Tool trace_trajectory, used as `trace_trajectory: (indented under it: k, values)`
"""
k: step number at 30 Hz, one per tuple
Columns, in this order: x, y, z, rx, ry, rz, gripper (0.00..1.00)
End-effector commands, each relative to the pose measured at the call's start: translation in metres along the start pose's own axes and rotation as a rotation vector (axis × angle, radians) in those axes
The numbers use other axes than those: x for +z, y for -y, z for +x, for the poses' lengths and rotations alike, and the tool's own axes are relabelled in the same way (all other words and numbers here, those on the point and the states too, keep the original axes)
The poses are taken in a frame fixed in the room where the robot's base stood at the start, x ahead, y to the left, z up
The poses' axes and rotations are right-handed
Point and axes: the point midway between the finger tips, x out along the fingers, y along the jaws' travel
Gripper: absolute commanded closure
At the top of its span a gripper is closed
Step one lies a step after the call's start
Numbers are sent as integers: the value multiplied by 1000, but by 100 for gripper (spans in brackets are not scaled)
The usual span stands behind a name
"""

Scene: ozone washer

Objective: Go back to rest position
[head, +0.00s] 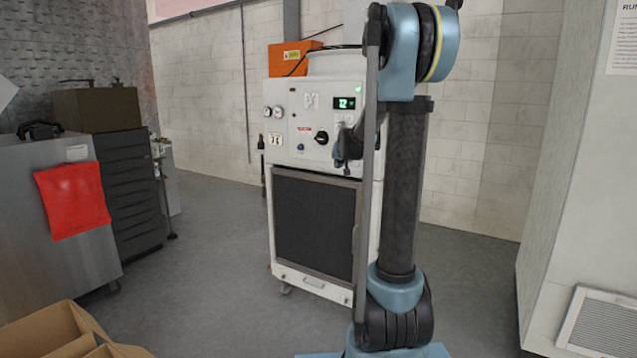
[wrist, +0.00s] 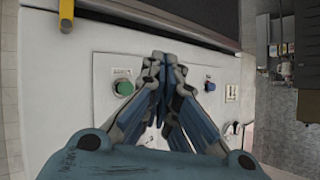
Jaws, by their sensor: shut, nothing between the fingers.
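My gripper (wrist: 160,60) is shut and empty in the wrist view, its fingertips together in front of the white machine's control panel (wrist: 70,118). I cannot tell whether they touch it. A green button (wrist: 124,88) shows to the left of the fingers and a small blue button (wrist: 210,86) to the right. In the head view my gripper (head: 347,148) is near the right side of the white washer's panel (head: 300,150), partly hidden by my arm. The panel has two gauges, a lit green display (head: 345,103) and a black knob (head: 322,137).
An orange box (head: 290,58) sits on the washer. A grey cabinet with a red cloth (head: 73,200) and a dark drawer unit (head: 128,185) stand at left. A cardboard box (head: 60,330) is at lower left. A white wall unit (head: 590,180) is at right. Open floor (head: 205,265) lies between.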

Motion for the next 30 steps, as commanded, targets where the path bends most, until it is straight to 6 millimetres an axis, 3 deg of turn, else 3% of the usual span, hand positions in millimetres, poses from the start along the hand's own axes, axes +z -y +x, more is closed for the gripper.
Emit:
trace_trajectory:
  k: [14,30]
  values:
    - [121,-22,-129,47,266,-73,100]
    - [291,-58,-260,85,582,-150,100]
